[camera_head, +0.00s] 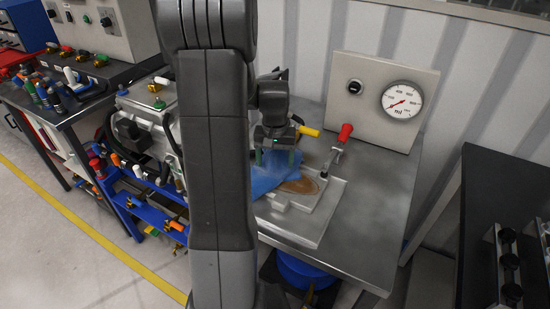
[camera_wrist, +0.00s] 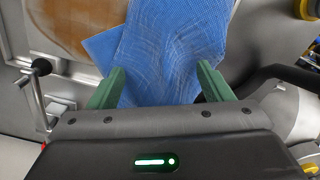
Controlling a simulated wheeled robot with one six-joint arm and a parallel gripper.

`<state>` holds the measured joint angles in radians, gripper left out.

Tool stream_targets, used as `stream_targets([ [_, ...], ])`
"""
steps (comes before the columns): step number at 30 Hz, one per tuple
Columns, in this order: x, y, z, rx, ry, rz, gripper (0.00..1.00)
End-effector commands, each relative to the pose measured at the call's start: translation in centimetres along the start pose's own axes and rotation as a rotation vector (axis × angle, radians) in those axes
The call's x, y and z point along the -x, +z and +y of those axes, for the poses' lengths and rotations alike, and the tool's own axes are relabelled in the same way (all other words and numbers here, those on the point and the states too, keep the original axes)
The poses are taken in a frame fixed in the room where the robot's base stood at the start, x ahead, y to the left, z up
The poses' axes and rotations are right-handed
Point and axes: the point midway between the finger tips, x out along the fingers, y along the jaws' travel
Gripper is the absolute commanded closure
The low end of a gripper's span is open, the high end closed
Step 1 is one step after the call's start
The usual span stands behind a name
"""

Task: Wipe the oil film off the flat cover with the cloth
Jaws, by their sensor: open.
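The blue cloth (camera_head: 262,178) lies crumpled on the left part of the pale flat cover (camera_head: 328,200) on the bench and hides what is under it. A brown oil film (camera_head: 302,186) shows on the cover just right of the cloth. In the wrist view the oil film (camera_wrist: 62,22) is at upper left, beside the cloth (camera_wrist: 165,50). My gripper (camera_head: 275,158) is over the cloth, pointing down. In the wrist view its green fingers (camera_wrist: 160,72) are wide apart, with cloth showing between them. Whether the fingertips touch the cloth cannot be told. My arm hides part of the bench.
A grey machine housing (camera_head: 152,112) is on the left. The metal bench top (camera_head: 375,190) is clear on the right.

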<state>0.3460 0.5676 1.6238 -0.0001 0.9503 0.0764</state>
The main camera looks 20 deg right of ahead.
Motion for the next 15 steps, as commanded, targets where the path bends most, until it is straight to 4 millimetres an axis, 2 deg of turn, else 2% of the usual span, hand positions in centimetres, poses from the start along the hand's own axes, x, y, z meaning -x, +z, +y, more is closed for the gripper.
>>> stream_targets([
  [2, -0.63, 0.01, 0.0, 0.0, 0.0, 0.0, 0.27],
  [15, -0.42, 0.03, -0.01, 0.0, 0.0, -0.001, 0.74],
])
